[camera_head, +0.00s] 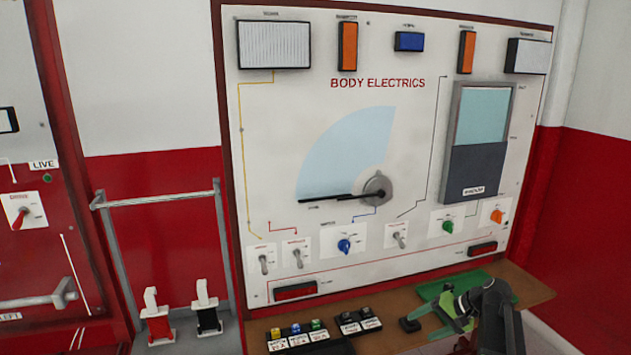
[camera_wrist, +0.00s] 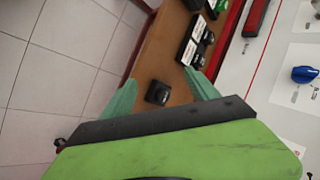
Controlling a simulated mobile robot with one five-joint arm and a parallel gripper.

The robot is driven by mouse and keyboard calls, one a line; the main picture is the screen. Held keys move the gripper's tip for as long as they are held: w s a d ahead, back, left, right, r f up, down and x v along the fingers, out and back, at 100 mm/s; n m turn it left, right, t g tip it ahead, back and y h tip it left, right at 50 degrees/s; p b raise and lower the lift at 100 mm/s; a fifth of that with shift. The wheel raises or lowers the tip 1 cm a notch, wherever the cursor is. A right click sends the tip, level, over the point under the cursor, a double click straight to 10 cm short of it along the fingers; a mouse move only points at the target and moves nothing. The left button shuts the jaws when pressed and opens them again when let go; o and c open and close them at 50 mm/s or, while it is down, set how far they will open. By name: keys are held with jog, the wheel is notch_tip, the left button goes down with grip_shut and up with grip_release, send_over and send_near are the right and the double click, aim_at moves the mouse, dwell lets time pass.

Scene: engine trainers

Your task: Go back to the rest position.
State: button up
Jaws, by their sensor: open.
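My gripper (camera_head: 426,322) is at the lower right of the head view, low over the brown shelf (camera_head: 374,344) in front of the body electrics board (camera_head: 290,130). In the wrist view its two green fingers stand wide apart, and the gripper (camera_wrist: 160,94) is open with nothing held. A small black block (camera_wrist: 158,92) lies on the shelf and appears between the fingertips. The same block (camera_head: 409,325) shows just left of the fingers in the head view. I cannot tell how high the fingertips are above the shelf.
Fuse blocks (camera_head: 297,335) and a second black block with several small parts (camera_head: 357,322) sit on the shelf to the left. Switches and knobs (camera_head: 345,246) stick out from the board behind. Tiled floor (camera_wrist: 60,60) is open beside the shelf.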

jog(key=s+a+f+n+g+h+b, duration=0.25)
jog(key=s+a+f, duration=0.3)
jog(key=a, duration=0.45)
jog(key=s+a+f+n+g+h+b, duration=0.1)
jog(key=s+a+f+n+g+h, duration=0.1)
jog(key=s+a+f+n+h, duration=0.45)
jog(key=a+r+m+y+p, duration=0.2)
jog(key=a+r+p, duration=0.1)
jog(key=r+p, duration=0.9)
notch_tip(320, 180, up, 2)
jog(key=shift+s+r+m+y, duration=0.1)
jog(key=shift+s+m+y, duration=0.05)
jog(key=shift+m+y, duration=0.2)
